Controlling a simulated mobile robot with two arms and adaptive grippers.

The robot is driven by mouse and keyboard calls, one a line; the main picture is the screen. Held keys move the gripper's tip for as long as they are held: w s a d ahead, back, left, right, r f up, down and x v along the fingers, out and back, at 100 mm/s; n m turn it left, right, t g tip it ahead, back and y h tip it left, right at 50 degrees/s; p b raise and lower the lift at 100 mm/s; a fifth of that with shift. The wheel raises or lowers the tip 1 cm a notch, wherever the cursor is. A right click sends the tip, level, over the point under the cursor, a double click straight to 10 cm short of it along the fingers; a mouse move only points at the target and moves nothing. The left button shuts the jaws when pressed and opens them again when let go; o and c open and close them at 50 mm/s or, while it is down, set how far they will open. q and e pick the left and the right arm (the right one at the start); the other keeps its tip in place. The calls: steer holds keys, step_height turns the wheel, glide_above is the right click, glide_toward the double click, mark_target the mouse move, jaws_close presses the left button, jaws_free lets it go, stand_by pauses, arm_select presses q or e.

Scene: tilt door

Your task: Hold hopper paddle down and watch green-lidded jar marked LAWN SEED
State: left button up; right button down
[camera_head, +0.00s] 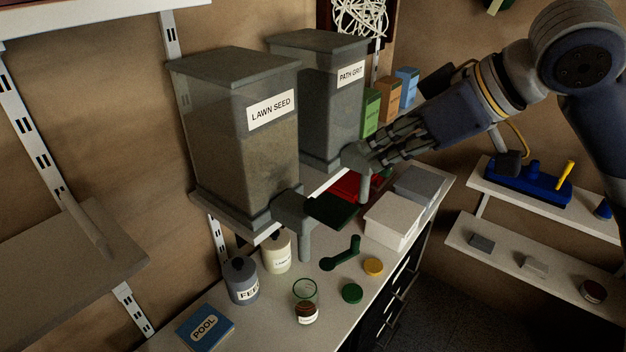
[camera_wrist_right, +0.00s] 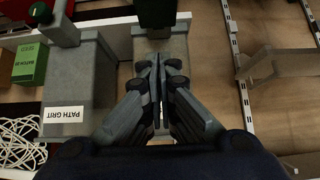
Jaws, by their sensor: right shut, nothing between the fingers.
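The LAWN SEED hopper (camera_head: 245,135) hangs at the left, with a grey spout (camera_head: 292,207) and a dark green paddle (camera_head: 333,210) at its front. My right gripper (camera_head: 372,155) is shut and empty, above and behind the paddle, by the PATH GRIT hopper (camera_head: 335,110). The wrist view shows its closed fingertips (camera_wrist_right: 157,62) and the dark green paddle (camera_wrist_right: 155,12) beyond. My left gripper is out of view.
A red paddle (camera_head: 346,187) is at the PATH GRIT hopper. A green crank-shaped piece (camera_head: 342,254), a yellow lid (camera_head: 373,266), a FEED jar (camera_head: 241,284), a cream jar (camera_head: 276,254) and a POOL packet (camera_head: 205,327) are on the bench. A white box (camera_head: 393,220) stands at the right.

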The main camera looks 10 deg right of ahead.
steer(key=p, duration=0.2)
glide_toward(319, 202)
steer(key=w+a, duration=0.2)
steer(key=shift+w+a+r, duration=0.15)
steer(key=shift+w+r, duration=0.1)
steer(key=shift+r, duration=0.05)
step_height(319, 202, down, 2)
steer(key=shift+f, duration=0.2)
steer(key=shift+s+f, duration=0.15)
steer(key=shift+f, duration=0.4)
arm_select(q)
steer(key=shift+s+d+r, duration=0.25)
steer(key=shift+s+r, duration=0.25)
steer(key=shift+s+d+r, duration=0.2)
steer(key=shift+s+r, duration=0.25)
arm_select(e)
steer(key=shift+f, duration=0.1)
steer(key=shift+f, duration=0.1)
